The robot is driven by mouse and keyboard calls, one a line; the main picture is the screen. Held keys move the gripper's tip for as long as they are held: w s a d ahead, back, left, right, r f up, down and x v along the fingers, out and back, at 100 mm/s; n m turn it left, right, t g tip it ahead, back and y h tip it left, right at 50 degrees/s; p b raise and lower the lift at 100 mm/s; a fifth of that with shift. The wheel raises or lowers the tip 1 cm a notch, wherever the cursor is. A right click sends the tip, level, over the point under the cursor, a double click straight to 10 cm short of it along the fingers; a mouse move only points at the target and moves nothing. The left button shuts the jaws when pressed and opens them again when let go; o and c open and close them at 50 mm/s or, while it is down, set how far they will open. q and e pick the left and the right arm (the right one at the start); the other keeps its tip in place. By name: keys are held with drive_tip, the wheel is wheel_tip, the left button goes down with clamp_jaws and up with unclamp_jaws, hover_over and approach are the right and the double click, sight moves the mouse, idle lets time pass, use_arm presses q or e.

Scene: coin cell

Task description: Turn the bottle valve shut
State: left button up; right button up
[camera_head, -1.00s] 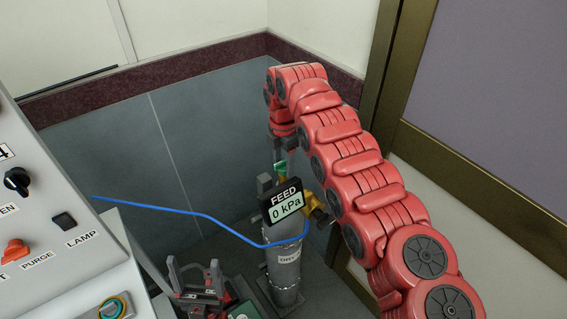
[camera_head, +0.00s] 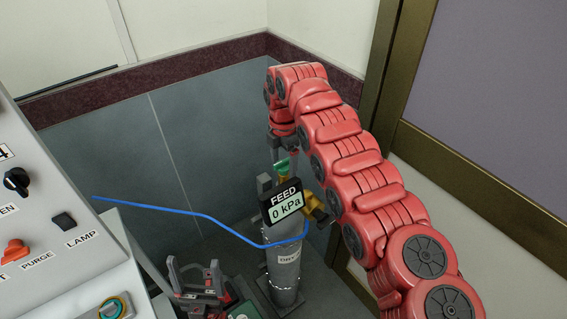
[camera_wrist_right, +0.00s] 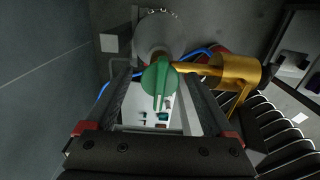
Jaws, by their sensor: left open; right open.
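The green bottle valve handle (camera_head: 284,167) sits on top of the grey gas bottle (camera_head: 286,276), which stands upright on the floor with a brass regulator (camera_head: 315,207). In the right wrist view the green handle (camera_wrist_right: 160,80) lies between the fingers of my right gripper (camera_wrist_right: 158,74), with gaps visible on both sides. My right gripper (camera_head: 283,153) is open and reaches down over the valve from above. My left gripper (camera_head: 194,272) is open, low down to the left of the bottle, and holds nothing visible.
The FEED display (camera_head: 284,205) reads 0 kPa in front of the regulator. A blue hose (camera_head: 190,211) runs from the left to the bottle. A control panel (camera_head: 45,215) stands at the left. Walls close in behind, and a brown door frame (camera_head: 390,90) is at the right.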

sight(283, 160)
drive_tip(key=shift+r, duration=0.35)
wheel_tip(283, 160, up, 5)
drive_tip(key=shift+a+f+p, duration=0.15)
drive_tip(key=shift+p, duration=0.15)
wheel_tip(283, 160, up, 12)
drive_tip(key=p, duration=1.1)
drive_tip(key=shift+f, duration=0.1)
